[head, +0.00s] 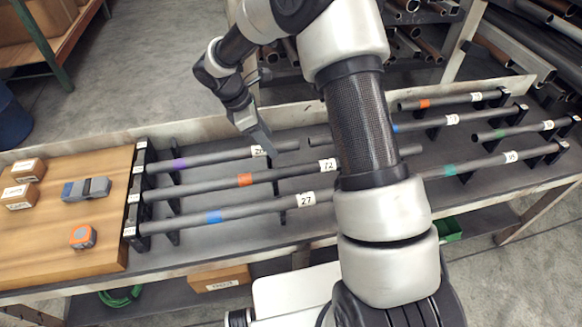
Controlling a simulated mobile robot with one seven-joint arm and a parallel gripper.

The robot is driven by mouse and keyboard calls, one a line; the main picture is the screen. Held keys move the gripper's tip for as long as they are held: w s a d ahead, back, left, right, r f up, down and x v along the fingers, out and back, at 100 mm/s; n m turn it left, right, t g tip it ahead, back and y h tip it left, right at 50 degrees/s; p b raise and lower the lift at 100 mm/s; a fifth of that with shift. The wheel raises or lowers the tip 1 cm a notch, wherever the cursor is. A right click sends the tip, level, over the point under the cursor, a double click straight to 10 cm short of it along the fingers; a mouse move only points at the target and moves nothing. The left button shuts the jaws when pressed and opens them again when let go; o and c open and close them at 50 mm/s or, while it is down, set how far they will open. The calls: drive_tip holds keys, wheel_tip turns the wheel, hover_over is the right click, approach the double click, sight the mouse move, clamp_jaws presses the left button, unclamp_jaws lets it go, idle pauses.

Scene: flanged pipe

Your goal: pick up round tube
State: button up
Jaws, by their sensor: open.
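Several round grey tubes lie on black racks on the workbench. At the left are a tube with a purple band (215,157), a tube with an orange band and label 72 (280,175), and a tube with a blue band and label 27 (255,209). My gripper (267,149) is open and points down at the purple-banded tube, near its white label. I cannot tell whether the fingers touch or straddle it. My arm hides the middle of the bench and some tube ends.
More tubes lie at the right, including a teal-banded one (480,163). A wooden board (60,240) at the left holds small boxes (28,170), a grey-blue device (87,189) and an orange tape measure (83,236). Shelves of pipes (410,42) stand behind the bench.

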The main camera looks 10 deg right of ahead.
approach(289, 168)
drive_tip(key=x, duration=0.4)
drive_tip(key=shift+w+f, duration=0.1)
drive_tip(key=shift+f, duration=0.35)
drive_tip(key=x, duration=0.5)
drive_tip(key=shift+d+p, duration=0.15)
drive_tip(key=shift+p, duration=0.15)
drive_tip(key=shift+c, duration=0.2)
clamp_jaws()
drive_tip(key=shift+r, duration=0.15)
